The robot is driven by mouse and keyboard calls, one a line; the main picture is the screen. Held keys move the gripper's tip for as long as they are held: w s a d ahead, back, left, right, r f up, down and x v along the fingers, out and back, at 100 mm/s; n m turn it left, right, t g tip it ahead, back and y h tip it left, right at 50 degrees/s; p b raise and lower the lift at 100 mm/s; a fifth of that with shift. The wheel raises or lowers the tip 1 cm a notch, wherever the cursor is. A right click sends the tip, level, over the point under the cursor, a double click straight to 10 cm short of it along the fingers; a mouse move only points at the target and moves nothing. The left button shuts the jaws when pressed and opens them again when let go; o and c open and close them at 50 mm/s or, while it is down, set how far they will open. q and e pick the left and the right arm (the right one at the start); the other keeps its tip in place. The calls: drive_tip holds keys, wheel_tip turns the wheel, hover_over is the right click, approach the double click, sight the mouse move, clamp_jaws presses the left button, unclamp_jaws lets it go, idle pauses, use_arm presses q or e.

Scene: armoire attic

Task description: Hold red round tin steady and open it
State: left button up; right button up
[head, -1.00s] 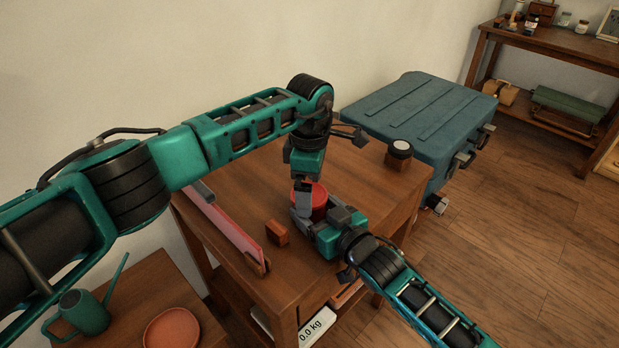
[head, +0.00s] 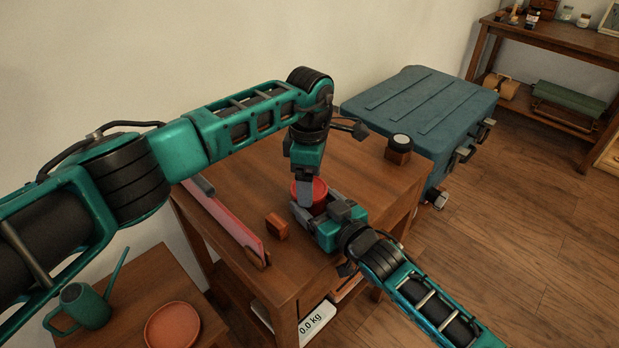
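The red round tin (head: 320,188) stands on the wooden table, partly hidden by both grippers. My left gripper (head: 306,194) points down over the tin from above. One of its fingers shows in front of the tin's upper part; the other is hidden, so its grip is unclear. My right gripper (head: 314,208) comes in low from the right. Its fingers lie on either side of the tin's lower body and appear closed on it.
The wooden table (head: 375,180) also holds a small wooden block (head: 277,227), a pink-red panel (head: 228,224) along the left, and a white-topped wooden piece (head: 398,152). A blue trunk (head: 420,105) stands behind. A green watering can (head: 85,305) and an orange dish (head: 172,326) sit lower left.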

use_arm(q)
drive_tip(key=shift+r, duration=0.2)
drive_tip(key=shift+r, duration=0.9)
drive_tip(key=shift+r, duration=2)
use_arm(e)
drive_tip(key=o, duration=1.6)
drive_tip(key=shift+c, duration=0.2)
